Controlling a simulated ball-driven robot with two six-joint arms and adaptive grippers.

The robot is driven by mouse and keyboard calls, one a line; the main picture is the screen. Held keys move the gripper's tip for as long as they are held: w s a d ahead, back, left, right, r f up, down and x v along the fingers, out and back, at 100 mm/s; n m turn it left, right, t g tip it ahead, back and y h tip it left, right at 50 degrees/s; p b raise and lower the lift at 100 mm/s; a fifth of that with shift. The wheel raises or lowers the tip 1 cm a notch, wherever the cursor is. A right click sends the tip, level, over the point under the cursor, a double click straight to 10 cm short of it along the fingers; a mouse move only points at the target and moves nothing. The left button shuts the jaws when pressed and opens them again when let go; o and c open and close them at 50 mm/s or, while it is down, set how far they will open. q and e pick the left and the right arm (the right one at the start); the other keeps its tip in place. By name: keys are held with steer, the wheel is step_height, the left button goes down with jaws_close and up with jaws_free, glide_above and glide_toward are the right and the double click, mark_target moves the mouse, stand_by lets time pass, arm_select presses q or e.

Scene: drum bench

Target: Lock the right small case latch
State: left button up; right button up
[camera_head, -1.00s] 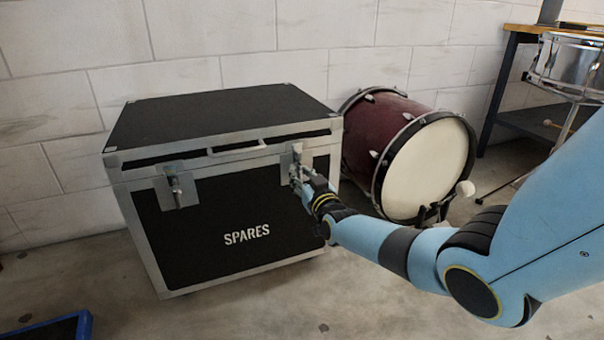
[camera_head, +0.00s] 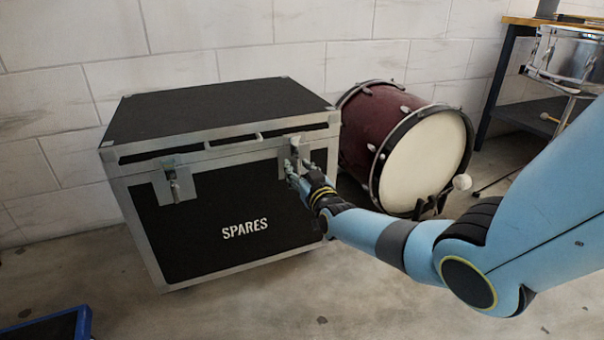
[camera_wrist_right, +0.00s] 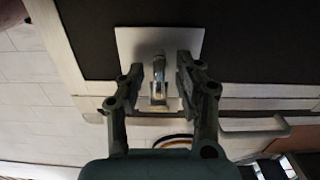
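The black case (camera_head: 215,215) with silver edges and SPARES lettering stands on the floor, lid down. Its right latch (camera_head: 295,150) is a metal plate with a lever on the front; the plate (camera_wrist_right: 187,42) and the lever (camera_wrist_right: 159,78) also show in the right wrist view. My right gripper (camera_head: 289,168) is at this latch. In the right wrist view its two fingers (camera_wrist_right: 157,85) are apart, one on each side of the lever, with small gaps. The left latch (camera_head: 174,186) shows its lever hanging down at the front. My left gripper is out of view.
A dark red bass drum (camera_head: 378,122) lies close to the right of the case. A snare drum (camera_head: 563,60) on a stand and a workbench (camera_head: 508,75) are farther right. A blue-edged tray (camera_head: 50,326) is at the bottom left. Floor before the case is clear.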

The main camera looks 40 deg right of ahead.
steer(key=v, duration=1.2)
